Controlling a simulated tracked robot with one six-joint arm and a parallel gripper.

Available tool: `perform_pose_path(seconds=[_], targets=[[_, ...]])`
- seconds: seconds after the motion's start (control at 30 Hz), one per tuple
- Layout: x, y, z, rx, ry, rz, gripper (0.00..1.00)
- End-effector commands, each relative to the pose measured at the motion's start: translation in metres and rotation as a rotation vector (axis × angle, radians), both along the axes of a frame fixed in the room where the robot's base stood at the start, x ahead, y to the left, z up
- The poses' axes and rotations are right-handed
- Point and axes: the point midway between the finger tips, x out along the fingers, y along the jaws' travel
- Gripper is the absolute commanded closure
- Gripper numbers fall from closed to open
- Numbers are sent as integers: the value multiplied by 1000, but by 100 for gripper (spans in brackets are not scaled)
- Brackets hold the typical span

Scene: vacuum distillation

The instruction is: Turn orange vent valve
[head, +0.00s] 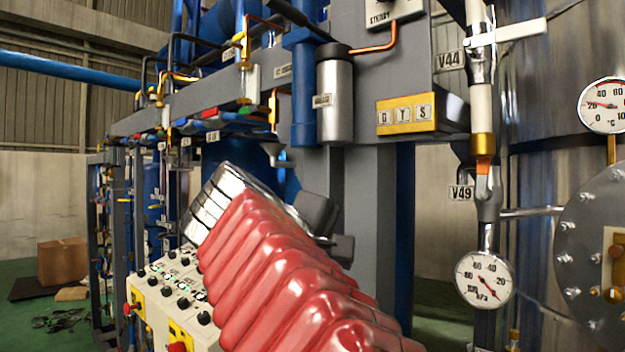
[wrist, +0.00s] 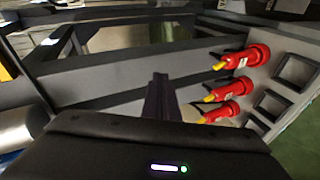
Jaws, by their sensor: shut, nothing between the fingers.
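A small orange valve handle (head: 483,183) shows in the head view on the vertical pipe at the right, beside the V49 label (head: 461,193) and above a round pressure gauge (head: 484,280). My gripper (wrist: 159,82) shows in the wrist view with its dark fingers together and nothing between them. In the head view my arm's red sleeve covers the lower middle, and the gripper is apart from the orange handle, to its left. I cannot make out the orange handle in the wrist view.
Red fittings with yellow tips (wrist: 233,60) stand right of my gripper in the wrist view. A grey column (head: 375,200) rises behind my arm in the head view. A button panel (head: 165,290) is at lower left. A round flange (head: 590,260) is at far right.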

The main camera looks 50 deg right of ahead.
Motion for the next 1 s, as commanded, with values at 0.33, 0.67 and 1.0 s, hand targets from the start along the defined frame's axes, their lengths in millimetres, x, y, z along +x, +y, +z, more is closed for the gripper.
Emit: perform_pose_path(seconds=[0.33, 0.67, 1.0], targets=[[-107, -53, 158, -331, 144, -377, 100], [-120, -53, 175, -365, 163, -422, 100], [-122, -59, 174, -363, 163, -424, 100]])
